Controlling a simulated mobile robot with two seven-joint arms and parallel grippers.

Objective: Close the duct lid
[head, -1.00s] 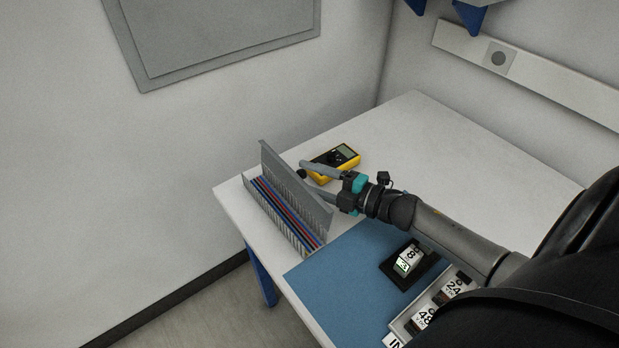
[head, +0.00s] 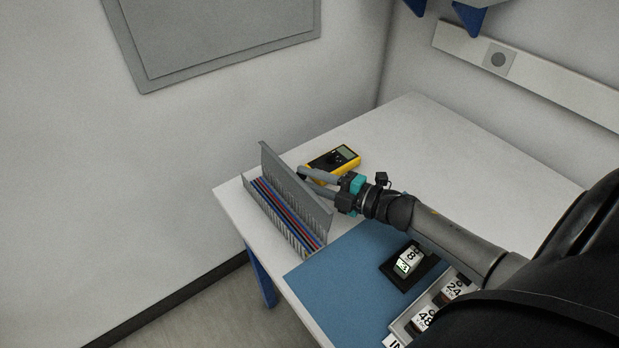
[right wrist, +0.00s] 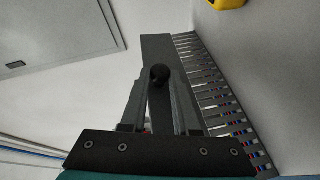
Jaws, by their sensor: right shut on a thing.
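The duct (head: 283,222) is a grey slotted channel near the table's left edge, with red, blue and black wires lying in it. Its grey lid (head: 285,178) stands tilted up along the duct's far side, so the duct is open. A black knob (right wrist: 160,73) sticks out from the lid. My right gripper (head: 305,176) comes in from the right, its fingers drawn together at the knob. In the right wrist view the knob shows at the fingertips, with the lid and slotted duct side beyond. The exact contact is partly hidden. My left gripper is not in view.
A yellow multimeter (head: 334,161) lies just behind my right gripper. A blue mat (head: 340,283) carries a black holder with a labelled block (head: 408,260) and a tray (head: 404,325) of labelled blocks. The white table's back right is clear. A wall stands beyond the duct.

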